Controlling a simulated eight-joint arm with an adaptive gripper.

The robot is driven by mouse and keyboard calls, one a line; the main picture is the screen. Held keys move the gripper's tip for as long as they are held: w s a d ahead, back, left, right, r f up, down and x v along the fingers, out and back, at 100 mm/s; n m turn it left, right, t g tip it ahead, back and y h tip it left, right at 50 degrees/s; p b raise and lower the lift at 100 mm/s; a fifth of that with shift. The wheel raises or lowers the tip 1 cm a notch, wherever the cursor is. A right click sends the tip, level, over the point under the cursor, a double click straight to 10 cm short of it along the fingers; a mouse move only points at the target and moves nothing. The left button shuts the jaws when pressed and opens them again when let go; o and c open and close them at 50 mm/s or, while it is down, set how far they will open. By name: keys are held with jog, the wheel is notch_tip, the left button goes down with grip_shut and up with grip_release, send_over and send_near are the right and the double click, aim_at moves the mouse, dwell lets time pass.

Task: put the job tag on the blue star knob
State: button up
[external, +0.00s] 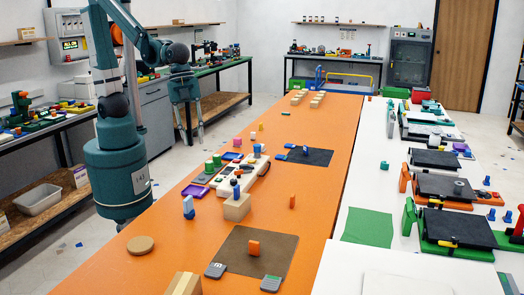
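My gripper (193,133) hangs in the air at the left, beyond the near left part of the orange table. Its two fingers point down, look apart and hold nothing that I can see. I cannot tell for sure which piece is the job tag. My gripper is far from all of these.
The long orange table (130,275) holds a round tan disc (140,244), wooden blocks (237,207), a blue-topped piece (189,207), a white device (243,172) and a dark mat (305,157). The white table (330,265) holds a green sheet (368,227) and several black-topped printers (460,228).

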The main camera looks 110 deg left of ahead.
jog(key=s+a+r+n+t, duration=0.2)
jog(key=s+a+r+n, duration=0.2)
jog(key=a+r+n, duration=0.1)
jog(key=s+a+r+n+t+y, duration=0.1)
jog(key=s+a+r+n+t, duration=0.1)
jog(key=s+a+r+n, duration=0.2)
jog(key=shift+a+r+n+t+y, duration=0.3)
jog(key=shift+a+r+n, duration=0.15)
jog(key=shift+a+n, duration=1.2)
